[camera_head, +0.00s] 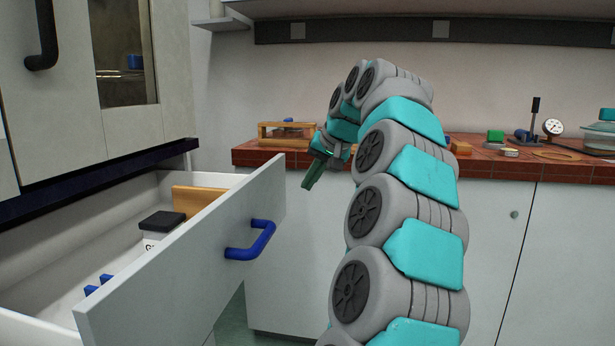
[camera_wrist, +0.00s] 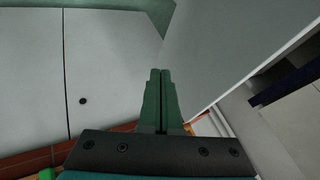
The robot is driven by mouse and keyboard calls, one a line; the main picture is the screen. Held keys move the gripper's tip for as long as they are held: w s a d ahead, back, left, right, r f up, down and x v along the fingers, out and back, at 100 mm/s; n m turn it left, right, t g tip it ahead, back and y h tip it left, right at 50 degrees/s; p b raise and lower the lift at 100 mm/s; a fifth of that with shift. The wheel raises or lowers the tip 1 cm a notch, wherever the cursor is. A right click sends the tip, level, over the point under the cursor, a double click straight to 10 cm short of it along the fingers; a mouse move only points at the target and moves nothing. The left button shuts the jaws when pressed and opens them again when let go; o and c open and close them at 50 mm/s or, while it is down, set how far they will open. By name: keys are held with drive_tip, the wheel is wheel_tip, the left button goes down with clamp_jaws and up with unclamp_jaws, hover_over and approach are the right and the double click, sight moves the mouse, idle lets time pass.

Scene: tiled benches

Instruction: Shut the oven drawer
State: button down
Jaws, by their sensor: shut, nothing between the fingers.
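The oven drawer (camera_head: 180,270) stands pulled open at the left in the head view, with a pale grey front and a blue handle (camera_head: 262,240). Inside it are a wooden block, a white box with a dark lid, and small blue items. In the wrist view the drawer front (camera_wrist: 225,50) shows as a slanted pale panel at the right. My gripper (camera_head: 311,176) is to the right of the drawer front, beyond the handle and higher, apart from it. In the wrist view my gripper (camera_wrist: 160,75) has its green fingers together with nothing between them.
A red tiled bench (camera_head: 482,165) runs along the back, with a wooden stand (camera_head: 285,133), a gauge (camera_head: 552,127) and other small items. Pale cabinet doors (camera_head: 480,240) are below it. A tall cabinet (camera_head: 90,90) rises above the drawer. Floor shows between drawer and bench.

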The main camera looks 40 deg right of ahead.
sight(276, 208)
drive_tip(key=shift+w+a+f+p, duration=0.1)
drive_tip(key=shift+w+a+f, duration=0.3)
drive_tip(key=shift+w+f, duration=0.65)
drive_tip(key=shift+w+a+f+p, duration=0.15)
drive_tip(key=shift+w+a+f, duration=0.4)
drive_tip(key=shift+w, duration=0.75)
drive_tip(key=shift+w+a+f+p, duration=0.1)
drive_tip(key=shift+w+a+f, duration=0.15)
drive_tip(key=shift+w+f, duration=0.9)
drive_tip(key=shift+w+r, duration=0.1)
